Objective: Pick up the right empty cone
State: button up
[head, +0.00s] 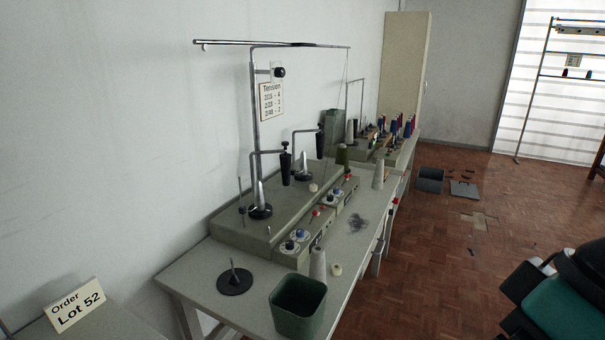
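Two pale, bare-looking cones stand upright on the worktable (345,270). One cone (318,264) is near the front, just behind the green bin. The other, a cream cone (378,176), is farther back and to the right, near the table's right edge. Two more pale cones sit on the grey machine's spindles, a left one (260,194) and a right one (303,166), each on a dark round base. I cannot tell for certain whether any thread is on them. My gripper is not in view.
A green bin (298,306) and a black disc with a pin (234,281) stand at the table's front. A thread stand (255,110) rises above the machine. Dark lint (359,222) lies mid-table. A dark-and-teal object (560,300) fills the lower right. The parquet floor beside the table has free room.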

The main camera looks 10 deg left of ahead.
aim_at(377, 182)
jog(key=z, duration=0.3)
jog(key=k, duration=0.35)
jog(key=z, duration=0.85)
jog(key=i, duration=2.3)
jog(key=u, duration=0.65)
jog(key=i, duration=1.3)
jog(key=u, duration=1.75)
jog(key=i, duration=1.1)
jog(key=u, duration=0.95)
